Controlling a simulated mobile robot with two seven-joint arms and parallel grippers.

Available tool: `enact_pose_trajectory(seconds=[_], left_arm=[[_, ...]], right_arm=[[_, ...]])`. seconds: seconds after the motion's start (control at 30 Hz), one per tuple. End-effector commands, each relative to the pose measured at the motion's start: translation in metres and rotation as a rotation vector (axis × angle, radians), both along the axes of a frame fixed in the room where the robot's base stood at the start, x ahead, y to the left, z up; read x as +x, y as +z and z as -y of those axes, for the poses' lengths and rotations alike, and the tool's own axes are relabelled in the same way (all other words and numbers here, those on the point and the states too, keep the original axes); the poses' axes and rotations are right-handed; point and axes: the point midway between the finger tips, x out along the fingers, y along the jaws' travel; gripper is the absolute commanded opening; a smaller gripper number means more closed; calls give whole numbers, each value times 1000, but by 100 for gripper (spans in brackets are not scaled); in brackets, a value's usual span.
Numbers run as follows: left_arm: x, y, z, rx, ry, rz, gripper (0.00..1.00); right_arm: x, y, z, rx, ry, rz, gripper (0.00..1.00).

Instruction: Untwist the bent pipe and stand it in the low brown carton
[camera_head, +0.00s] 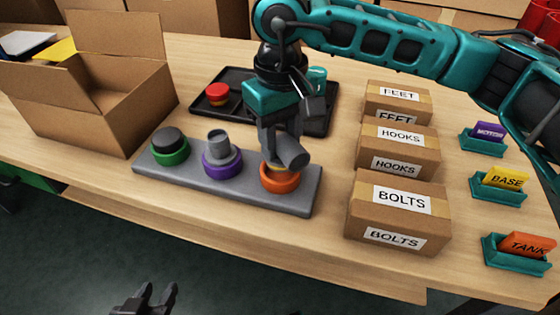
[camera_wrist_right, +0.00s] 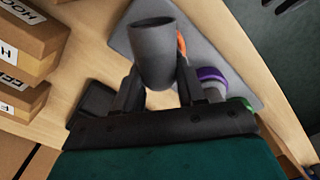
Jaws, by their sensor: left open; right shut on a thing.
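The grey bent pipe (camera_head: 293,156) is at the orange ring (camera_head: 280,180), the right-hand one on the grey base plate (camera_head: 235,188). I cannot tell whether it is seated in the ring or just clear of it. My right gripper (camera_head: 283,140) points down from above and is shut on the pipe. In the right wrist view the pipe (camera_wrist_right: 153,55) sits between the fingers, its open end toward the camera. My left gripper (camera_head: 146,300) is open and empty, low in front of the table. The open brown carton (camera_head: 80,115) stands at the left, flaps up.
A purple ring (camera_head: 222,163) with a grey pipe and a green ring (camera_head: 169,150) with a dark cap share the plate. A black tray (camera_head: 240,100) lies behind. Labelled boxes (camera_head: 400,215) and teal card holders (camera_head: 515,255) stand to the right.

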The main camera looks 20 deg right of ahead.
Motion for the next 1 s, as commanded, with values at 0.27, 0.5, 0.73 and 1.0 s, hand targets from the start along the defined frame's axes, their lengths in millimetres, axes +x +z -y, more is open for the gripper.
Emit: enact_pose_trajectory(seconds=[0.27, 0.5, 0.73, 1.0], left_arm=[[0, 9, 0, 0, 0, 0, 43], [0, 15, 0, 0, 0, 0, 43], [0, 17, 0, 0, 0, 0, 43], [0, 17, 0, 0, 0, 0, 43]], right_arm=[[0, 16, 0, 1, 0, 0, 0], [0, 28, 0, 1, 0, 1, 0], [0, 32, 0, 0, 0, 0, 0], [0, 31, 1, 1, -5, 0, 0]])
